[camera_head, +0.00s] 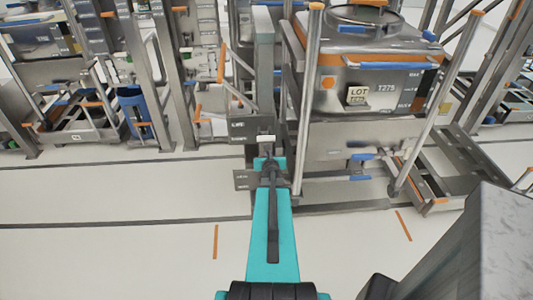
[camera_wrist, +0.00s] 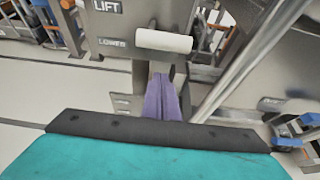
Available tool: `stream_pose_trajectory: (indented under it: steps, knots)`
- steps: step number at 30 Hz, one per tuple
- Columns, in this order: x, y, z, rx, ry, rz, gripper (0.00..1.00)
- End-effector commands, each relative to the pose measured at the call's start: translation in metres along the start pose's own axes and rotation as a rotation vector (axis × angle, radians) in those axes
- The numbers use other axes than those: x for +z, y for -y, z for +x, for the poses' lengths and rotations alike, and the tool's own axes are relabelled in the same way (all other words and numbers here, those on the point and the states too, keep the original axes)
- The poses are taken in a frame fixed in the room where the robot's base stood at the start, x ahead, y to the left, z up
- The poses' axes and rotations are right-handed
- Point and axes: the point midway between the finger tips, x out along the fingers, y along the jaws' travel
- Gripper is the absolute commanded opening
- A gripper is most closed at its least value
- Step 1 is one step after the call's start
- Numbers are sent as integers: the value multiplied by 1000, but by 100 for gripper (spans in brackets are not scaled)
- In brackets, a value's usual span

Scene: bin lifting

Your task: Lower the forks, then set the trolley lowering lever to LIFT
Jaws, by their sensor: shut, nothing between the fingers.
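The trolley's grey lever plate (camera_wrist: 130,18) shows the words LIFT and LOWER in the wrist view. The white lever handle (camera_wrist: 163,40) sticks out level with the LOWER label. My gripper (camera_wrist: 163,82) has its purple fingers together with nothing between them, just below the handle; contact cannot be told. In the head view the lever handle (camera_head: 265,138) is small, just beyond the end of my teal arm, and my fingertips are hard to make out. The steel bin T275 (camera_head: 340,92) stands upright behind the post, on the right. The forks cannot be told clearly from the frame beneath it.
The trolley mast (camera_head: 264,60) rises behind the plate. A metal side frame (camera_head: 420,185) lies low at the right. A blue container (camera_head: 135,110) and other racks stand at the back left. The pale floor (camera_head: 100,215) at front left is clear.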

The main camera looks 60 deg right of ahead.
Motion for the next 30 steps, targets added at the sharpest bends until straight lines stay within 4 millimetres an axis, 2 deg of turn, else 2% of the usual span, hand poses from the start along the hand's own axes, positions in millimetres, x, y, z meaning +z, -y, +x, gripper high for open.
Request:
stream_pose_trajectory:
  steps: [18,30]
  knots:
    - [38,-2,-66,3,-1,-1,0]
    - [42,-3,-74,4,-1,-1,0]
